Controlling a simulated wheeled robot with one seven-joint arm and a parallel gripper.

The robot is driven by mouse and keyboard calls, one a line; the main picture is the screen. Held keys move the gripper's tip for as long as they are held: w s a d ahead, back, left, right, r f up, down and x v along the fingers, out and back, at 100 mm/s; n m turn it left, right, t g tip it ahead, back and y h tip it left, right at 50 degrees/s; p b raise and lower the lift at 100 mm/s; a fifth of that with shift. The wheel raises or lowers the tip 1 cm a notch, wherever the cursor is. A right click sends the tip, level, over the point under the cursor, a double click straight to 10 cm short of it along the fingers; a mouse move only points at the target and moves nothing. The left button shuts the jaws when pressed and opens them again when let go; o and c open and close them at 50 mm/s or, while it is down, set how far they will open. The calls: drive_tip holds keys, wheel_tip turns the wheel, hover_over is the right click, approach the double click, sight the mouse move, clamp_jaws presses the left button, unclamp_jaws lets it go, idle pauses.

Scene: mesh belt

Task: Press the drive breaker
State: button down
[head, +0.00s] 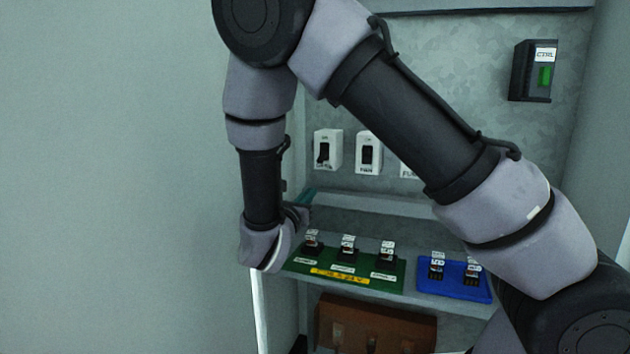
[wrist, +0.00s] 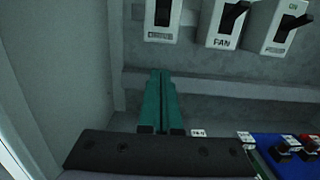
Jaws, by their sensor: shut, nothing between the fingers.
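Three white breakers with black levers are on the grey back wall. The left breaker (head: 328,150) has a label too small to read; it also shows at the top of the wrist view (wrist: 163,20). The middle breaker (head: 367,153) is labelled FAN and shows in the wrist view (wrist: 226,23). The right breaker (head: 409,169) is mostly behind my arm in the head view but shows in the wrist view (wrist: 287,27). I cannot read which is the drive breaker. My gripper (wrist: 160,73) is shut and empty, its teal fingers below the left breaker, apart from it in the picture.
A ledge runs below the breakers. A green board (head: 393,285) with three small black modules and a blue tray (head: 430,287) with two more sit on the shelf. A CTRL box (head: 533,71) with a green light is at upper right. A side wall stands close on the left.

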sight(321, 159)
drive_tip(key=w+d+r, duration=0.1)
drive_tip(key=w, duration=0.1)
drive_tip(key=w+d+r, duration=0.1)
drive_tip(key=w, duration=0.2)
drive_tip(key=w+d+r, duration=0.1)
drive_tip(key=w, duration=0.1)
drive_tip(key=shift+w+r, duration=0.2)
drive_tip(key=shift+r, duration=0.35)
drive_tip(key=shift+s+r, duration=0.15)
drive_tip(key=shift+r, duration=0.1)
drive_tip(key=shift+s+a+r+g+y, duration=0.1)
drive_tip(key=shift+s+r+g+y, duration=0.2)
drive_tip(key=shift+g, duration=0.4)
drive_tip(key=r+g, duration=0.1)
drive_tip(key=g, duration=0.1)
drive_tip(key=r+g+y, duration=0.1)
drive_tip(key=g, duration=0.1)
drive_tip(key=r+g+y, duration=0.1)
drive_tip(key=shift+s+a+r+g, duration=0.1)
drive_tip(key=shift+s+r+g, duration=0.15)
drive_tip(key=shift+r+g, duration=0.15)
drive_tip(key=shift+a, duration=0.1)
drive_tip(key=shift+r, duration=0.1)
